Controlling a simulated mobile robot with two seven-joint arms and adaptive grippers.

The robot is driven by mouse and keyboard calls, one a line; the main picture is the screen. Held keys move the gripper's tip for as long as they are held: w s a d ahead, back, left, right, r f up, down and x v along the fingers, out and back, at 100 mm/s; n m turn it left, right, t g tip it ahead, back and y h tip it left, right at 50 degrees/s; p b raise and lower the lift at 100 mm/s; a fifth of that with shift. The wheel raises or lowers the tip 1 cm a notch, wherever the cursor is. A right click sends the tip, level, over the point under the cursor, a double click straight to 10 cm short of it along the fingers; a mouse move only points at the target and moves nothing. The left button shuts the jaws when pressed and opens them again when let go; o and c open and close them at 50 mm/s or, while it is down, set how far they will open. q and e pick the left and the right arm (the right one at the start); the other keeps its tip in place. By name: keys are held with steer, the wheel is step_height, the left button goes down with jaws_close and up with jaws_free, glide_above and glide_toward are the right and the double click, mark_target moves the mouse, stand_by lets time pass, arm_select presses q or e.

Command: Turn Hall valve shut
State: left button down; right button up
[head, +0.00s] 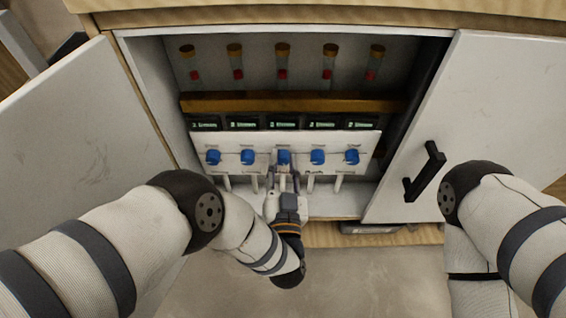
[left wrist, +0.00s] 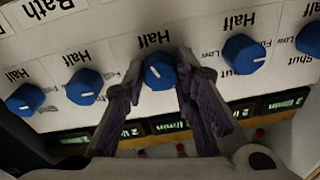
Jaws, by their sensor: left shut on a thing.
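Several blue valve knobs sit in a row on a white panel (head: 325,138) inside an open cabinet. My left gripper (head: 284,174) reaches up from below to the middle knob (head: 284,156). In the left wrist view, the two dark fingers of my left gripper (left wrist: 158,80) stand on either side of this knob (left wrist: 160,70) and are shut on it. A white pointer line shows on its face, and a "Half" label sits just above it in that view. The name tag of the held valve cannot be read. My right gripper is out of view.
Small lit displays (head: 283,122) and glass tubes with red floats (head: 283,62) sit above the knobs. The neighbouring knobs (head: 318,157) (head: 247,156) are close on both sides. Cabinet doors stand open at left (head: 75,120) and right (head: 480,110); the right one has a black handle (head: 425,172).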

arm_select(q)
steer(key=n, duration=0.4)
steer(key=shift+n+y, duration=0.3)
steer(key=shift+n, duration=0.1)
steer(key=n, duration=0.3)
steer(key=shift+r+n+p, duration=0.1)
steer(key=shift+n+p, duration=0.3)
steer(key=n, duration=0.4)
steer(key=shift+n+g, duration=0.3)
steer(key=shift+g, duration=0.1)
steer(key=n, duration=0.3)
steer(key=shift+n, duration=0.3)
steer(key=n, duration=0.8)
steer(key=shift+a+g, duration=0.1)
steer(key=shift+g, duration=0.2)
steer(key=n+b, duration=0.1)
steer(key=n, duration=0.2)
steer(key=shift+n, duration=0.4)
steer(key=shift+n+h+b, duration=0.5)
steer(key=shift+n+b, duration=0.2)
steer(key=shift+n, duration=0.6)
